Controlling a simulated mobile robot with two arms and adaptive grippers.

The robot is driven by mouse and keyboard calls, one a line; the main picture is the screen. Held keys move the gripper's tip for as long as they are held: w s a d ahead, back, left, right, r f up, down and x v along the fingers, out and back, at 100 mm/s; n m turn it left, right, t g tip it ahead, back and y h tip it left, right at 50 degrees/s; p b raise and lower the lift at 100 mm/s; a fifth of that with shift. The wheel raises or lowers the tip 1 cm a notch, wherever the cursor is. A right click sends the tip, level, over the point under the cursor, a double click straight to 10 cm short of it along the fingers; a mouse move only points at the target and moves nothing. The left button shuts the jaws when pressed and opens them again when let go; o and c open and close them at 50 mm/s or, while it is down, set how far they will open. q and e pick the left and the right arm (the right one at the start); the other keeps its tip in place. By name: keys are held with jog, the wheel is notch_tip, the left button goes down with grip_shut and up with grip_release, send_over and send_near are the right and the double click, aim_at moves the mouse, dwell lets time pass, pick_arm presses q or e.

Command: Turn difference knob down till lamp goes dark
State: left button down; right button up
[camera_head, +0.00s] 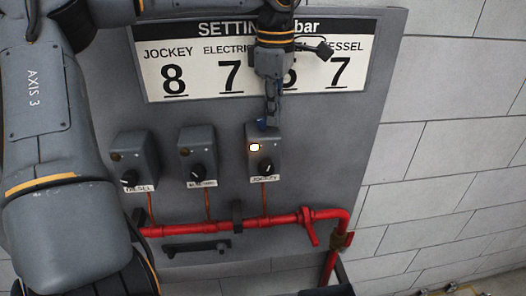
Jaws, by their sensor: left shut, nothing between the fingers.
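Three grey switch boxes are on the grey panel. The right one, labelled JOCKEY (279,148), has a lit yellow-white lamp (255,147) and a black knob (266,167) below it. A small blue part (262,124) shows at the top of this box, partly hidden by my fingertips. My left gripper (269,117) comes down from above, shut and empty, with its tips at the blue part. I cannot tell whether they touch. The middle box (199,146) and the DIESEL box (131,150) have dark lamps and black knobs. My right gripper is not in view.
A white settings sign (195,72) hangs above the boxes, partly covered by my left wrist. Red piping (270,221) with a red lever (309,228) runs below them. A block wall (440,130) is at the right. The panel's right side beside the JOCKEY box is clear.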

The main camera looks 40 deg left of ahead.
aim_at(273, 132)
pick_arm(q)
jog(key=shift+a, duration=0.15)
dwell(0.5)
jog(key=shift+p, duration=0.45)
dwell(0.3)
dwell(0.3)
jog(key=shift+r, duration=0.15)
notch_tip(273, 132, up, 2)
jog(key=shift+p, duration=0.65)
jog(key=shift+r, duration=0.35)
jog(key=r, duration=0.3)
jog(key=shift+d, duration=0.2)
jog(key=shift+s, duration=0.1)
